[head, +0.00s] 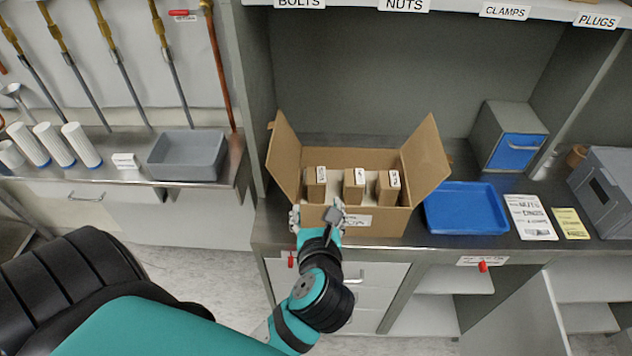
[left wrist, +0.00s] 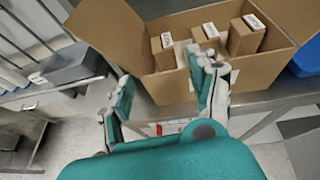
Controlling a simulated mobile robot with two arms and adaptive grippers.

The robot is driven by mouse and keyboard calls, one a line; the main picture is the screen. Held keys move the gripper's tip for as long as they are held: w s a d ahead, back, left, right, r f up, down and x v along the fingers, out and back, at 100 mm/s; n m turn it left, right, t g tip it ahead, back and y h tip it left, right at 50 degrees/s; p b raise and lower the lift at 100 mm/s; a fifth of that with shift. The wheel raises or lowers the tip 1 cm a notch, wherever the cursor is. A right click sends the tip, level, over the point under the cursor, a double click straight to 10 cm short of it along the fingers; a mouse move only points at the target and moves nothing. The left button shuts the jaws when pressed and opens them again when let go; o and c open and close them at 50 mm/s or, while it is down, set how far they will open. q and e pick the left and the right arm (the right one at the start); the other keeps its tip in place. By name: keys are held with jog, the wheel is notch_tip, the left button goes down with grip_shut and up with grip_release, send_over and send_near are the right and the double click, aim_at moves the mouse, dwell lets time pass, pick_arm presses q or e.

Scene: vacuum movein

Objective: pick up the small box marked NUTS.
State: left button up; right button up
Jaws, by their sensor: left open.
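An open cardboard box (head: 375,222) stands on the grey counter with its side flaps spread. Three small brown boxes stand in it: a left one (head: 316,186), a middle one (head: 354,186) and a right one (head: 388,188). Each has a white label, too small to read, so I cannot tell which is marked NUTS. My left gripper (head: 316,214) is open and empty at the carton's front left edge. My right gripper is not in view.
A blue tray (head: 465,208) lies right of the carton, with papers (head: 530,217) beyond it. A grey bin with a blue front (head: 515,150) stands behind. A grey tray (head: 188,156) sits on the left bench. A shelf with labels BOLTS, NUTS, CLAMPS and PLUGS runs above.

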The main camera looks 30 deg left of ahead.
pick_arm(q)
jog(key=p, duration=0.1)
send_near(316, 175)
jog(key=x, duration=0.3)
jog(key=shift+a+r, duration=0.1)
jog(key=shift+a, duration=0.1)
jog(key=x, duration=0.2)
jog(key=p+x, duration=0.1)
jog(key=x, duration=0.2)
jog(key=shift+w+f, duration=0.25)
jog(key=shift+f, duration=0.15)
jog(key=shift+w+a+f, duration=0.1)
jog(key=shift+w+f, duration=0.05)
jog(key=shift+w, duration=0.05)
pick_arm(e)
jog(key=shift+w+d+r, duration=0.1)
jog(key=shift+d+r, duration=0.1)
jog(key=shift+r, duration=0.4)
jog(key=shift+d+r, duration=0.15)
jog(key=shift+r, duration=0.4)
pick_arm(q)
jog(key=shift+r, duration=0.25)
jog(key=c, duration=1.1)
